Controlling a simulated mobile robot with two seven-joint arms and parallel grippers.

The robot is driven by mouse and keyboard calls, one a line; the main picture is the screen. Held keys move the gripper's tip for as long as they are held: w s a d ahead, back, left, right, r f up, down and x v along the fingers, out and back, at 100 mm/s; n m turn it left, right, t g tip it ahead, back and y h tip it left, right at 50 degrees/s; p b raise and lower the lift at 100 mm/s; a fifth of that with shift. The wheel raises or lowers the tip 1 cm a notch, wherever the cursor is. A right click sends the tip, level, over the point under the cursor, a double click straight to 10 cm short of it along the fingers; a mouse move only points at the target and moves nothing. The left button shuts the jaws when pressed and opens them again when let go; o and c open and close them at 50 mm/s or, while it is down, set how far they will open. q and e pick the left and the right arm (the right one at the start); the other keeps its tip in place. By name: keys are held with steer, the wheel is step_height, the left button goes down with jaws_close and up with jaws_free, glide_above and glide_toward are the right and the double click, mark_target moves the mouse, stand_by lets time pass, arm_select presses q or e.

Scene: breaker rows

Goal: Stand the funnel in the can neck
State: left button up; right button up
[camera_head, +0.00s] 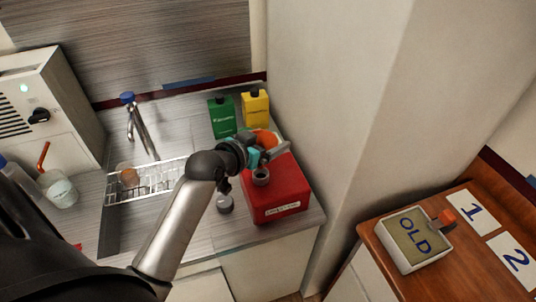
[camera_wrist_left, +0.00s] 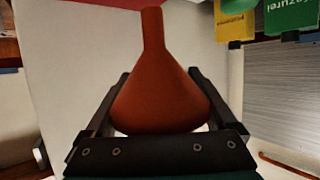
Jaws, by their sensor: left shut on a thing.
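The red can (camera_head: 285,195) stands at the counter's right front corner, with a dark round neck (camera_head: 261,176) on its top. My left gripper (camera_head: 268,153) is above the can's back part, beyond the neck in the head view. It is shut on the orange funnel (camera_head: 266,137), which is partly hidden by the gripper. In the left wrist view the funnel (camera_wrist_left: 158,85) sits with its cone between the two fingers (camera_wrist_left: 160,105) and its narrow spout towards the picture's top. The funnel is apart from the neck. My right gripper is not in view.
A green bottle (camera_head: 221,118) and a yellow bottle (camera_head: 255,108) stand behind the can. A grey round cap-like piece (camera_head: 225,204) lies left of it. A sink with a wire rack (camera_head: 160,178) and tap (camera_head: 136,122) is further left. A wall rises at right.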

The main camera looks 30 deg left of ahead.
arm_select(q)
steer(key=shift+f+b, duration=0.45)
steer(key=shift+f, duration=1.65)
steer(key=shift+f, duration=0.1)
steer(key=o, duration=1)
steer(key=shift+f, duration=0.1)
steer(key=shift+s+r, duration=0.1)
steer(key=shift+r, duration=0.15)
steer(key=p+v, duration=0.1)
steer(key=v, duration=1.1)
steer(key=shift+d, duration=0.1)
